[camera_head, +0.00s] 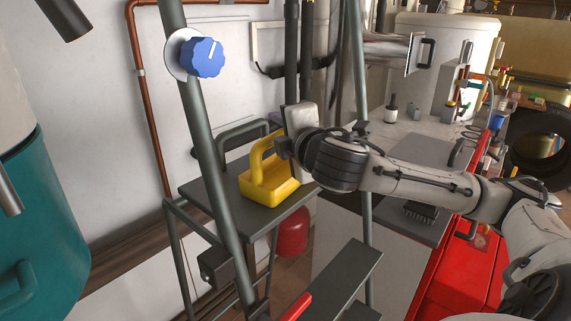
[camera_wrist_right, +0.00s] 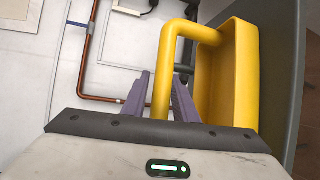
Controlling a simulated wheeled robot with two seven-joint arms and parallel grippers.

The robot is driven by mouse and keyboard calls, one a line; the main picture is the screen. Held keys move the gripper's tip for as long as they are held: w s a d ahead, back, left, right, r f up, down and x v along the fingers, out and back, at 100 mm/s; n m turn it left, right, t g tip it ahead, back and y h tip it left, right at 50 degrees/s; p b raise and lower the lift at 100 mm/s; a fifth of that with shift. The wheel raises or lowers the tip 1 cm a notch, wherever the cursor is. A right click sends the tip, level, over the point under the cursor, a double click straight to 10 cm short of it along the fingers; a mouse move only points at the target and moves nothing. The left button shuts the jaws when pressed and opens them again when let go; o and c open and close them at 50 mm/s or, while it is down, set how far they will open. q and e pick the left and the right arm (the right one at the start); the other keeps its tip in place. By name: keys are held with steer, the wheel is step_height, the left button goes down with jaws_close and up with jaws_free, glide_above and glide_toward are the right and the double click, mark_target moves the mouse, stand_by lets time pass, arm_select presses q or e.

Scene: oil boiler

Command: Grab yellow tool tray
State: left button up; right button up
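The yellow tool tray (camera_head: 267,187) has a raised tubular handle and rests on the grey top platform (camera_head: 223,196) of a stepladder. My right gripper (camera_head: 284,148) reaches in from the right at the handle. In the right wrist view, one bar of the yellow tray's handle (camera_wrist_right: 161,85) lies between the two purple-grey fingers (camera_wrist_right: 160,98). My left gripper is not in view.
The stepladder's rails stand around the platform, with a blue knob (camera_head: 203,57) on the left rail. A teal tank (camera_head: 40,225) is at the left. A grey worktop (camera_head: 415,155) and red cabinet (camera_head: 460,275) are at the right. A copper pipe (camera_head: 145,105) runs along the wall.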

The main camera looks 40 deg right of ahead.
jaws_close()
steer(key=shift+r, duration=0.15)
